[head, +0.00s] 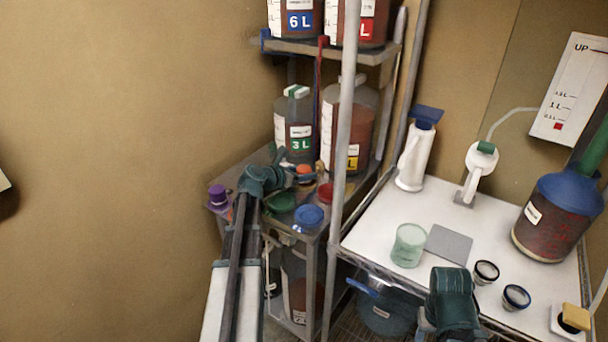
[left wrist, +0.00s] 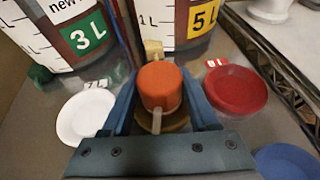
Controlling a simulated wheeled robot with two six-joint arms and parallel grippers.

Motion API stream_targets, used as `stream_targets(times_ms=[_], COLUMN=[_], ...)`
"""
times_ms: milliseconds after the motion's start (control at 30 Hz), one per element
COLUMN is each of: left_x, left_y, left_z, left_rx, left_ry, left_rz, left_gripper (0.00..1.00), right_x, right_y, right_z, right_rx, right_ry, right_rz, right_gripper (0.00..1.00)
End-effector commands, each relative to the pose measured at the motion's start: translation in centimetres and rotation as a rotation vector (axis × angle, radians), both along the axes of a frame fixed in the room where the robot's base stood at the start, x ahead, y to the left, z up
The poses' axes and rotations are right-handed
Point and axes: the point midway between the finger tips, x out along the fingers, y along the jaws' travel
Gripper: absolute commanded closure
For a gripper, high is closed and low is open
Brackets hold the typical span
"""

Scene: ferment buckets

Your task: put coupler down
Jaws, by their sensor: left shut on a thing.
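The coupler looks like a short orange cylinder (left wrist: 160,86) with a tan part beneath it. It sits between the two blue-teal fingers of my left gripper (left wrist: 162,100), which is shut on it. In the head view the orange coupler (head: 305,169) shows small at the tip of my left gripper (head: 300,176), over the middle shelf in front of the 3 L and yellow-labelled jugs. I cannot tell whether its underside touches the shelf. My right arm's teal end (head: 452,300) is low in the head view, in front of the white table; its fingertips are not clear.
The 3 L jug (head: 295,125) and yellow-labelled jug (head: 348,130) stand behind. A white lid (left wrist: 86,117) and red lid (left wrist: 236,90) flank the gripper. A blue lid (head: 309,216) lies near the shelf edge. A grey post (head: 343,150) stands right of the shelf.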

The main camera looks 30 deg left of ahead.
Motion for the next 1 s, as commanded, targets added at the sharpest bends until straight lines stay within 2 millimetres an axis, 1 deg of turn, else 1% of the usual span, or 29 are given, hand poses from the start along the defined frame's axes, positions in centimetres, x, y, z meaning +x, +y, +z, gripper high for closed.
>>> stream_targets(times_ms=[67, 100, 233, 267, 500, 633, 767, 1000], left_x=[0.0, 0.0, 0.0, 0.0, 0.0, -0.2, -2.4, -7.0], left_y=[0.0, 0.0, 0.0, 0.0, 0.0, 0.0, 0.4, 1.3], left_z=[-0.4, -0.3, -0.2, -0.2, -0.2, 0.4, 1.4, 3.3], left_rx=[0.0, 0.0, 0.0, 0.0, 0.0, 0.0, 0.0, 0.0], left_ry=[0.0, 0.0, 0.0, 0.0, 0.0, 0.0, 0.0, 0.0], left_rz=[0.0, 0.0, 0.0, 0.0, 0.0, 0.0, 0.002, 0.002], left_gripper=[1.0, 0.35, 0.11, 0.1, 0.1, 0.1, 0.1, 0.1], right_x=[0.0, 0.0, 0.0, 0.0, 0.0, 0.0, 0.0, 0.0], right_y=[0.0, 0.0, 0.0, 0.0, 0.0, 0.0, 0.0, 0.0], right_z=[-0.4, -0.3, -0.2, -0.2, -0.2, 0.4, 1.3, 3.3], right_rx=[0.0, 0.0, 0.0, 0.0, 0.0, 0.0, 0.0, 0.0], right_ry=[0.0, 0.0, 0.0, 0.0, 0.0, 0.0, 0.0, 0.0], right_rz=[0.0, 0.0, 0.0, 0.0, 0.0, 0.0, 0.0, 0.0], right_gripper=[0.5, 0.5, 0.5, 0.5, 0.5, 0.5, 0.5, 0.5])
